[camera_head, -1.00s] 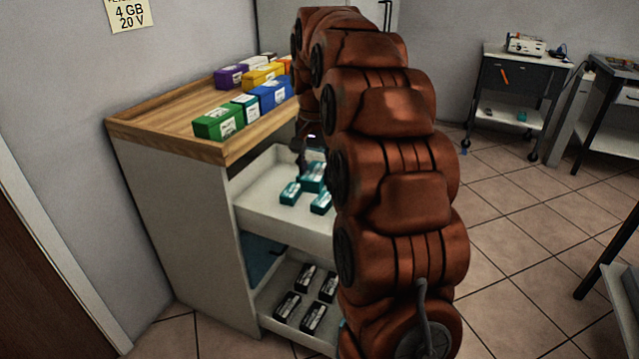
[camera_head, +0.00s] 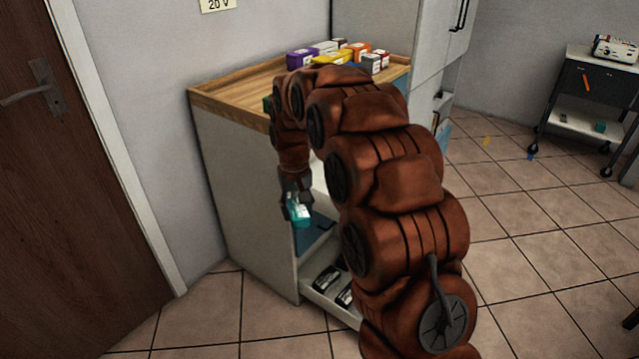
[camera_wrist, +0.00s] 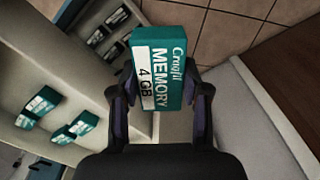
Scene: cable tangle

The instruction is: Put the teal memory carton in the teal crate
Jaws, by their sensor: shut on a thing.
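My gripper (camera_head: 296,203) is shut on a teal memory carton (camera_head: 300,218) and holds it in the air beside the front left corner of the cabinet. In the wrist view, the carton (camera_wrist: 158,70) sits between the two fingers of my gripper (camera_wrist: 160,95), its label reading "Cragfit MEMORY 4 GB". I cannot identify the teal crate for certain; a dark blue-teal surface (camera_head: 318,240) shows behind and below the held carton, partly hidden.
The wood-topped cabinet (camera_head: 235,170) carries several coloured cartons (camera_head: 335,55). Its open lower drawer (camera_head: 345,313) holds black cartons (camera_head: 327,278). A brown door (camera_head: 80,130) is at left, a dark cart (camera_head: 585,100) at far right.

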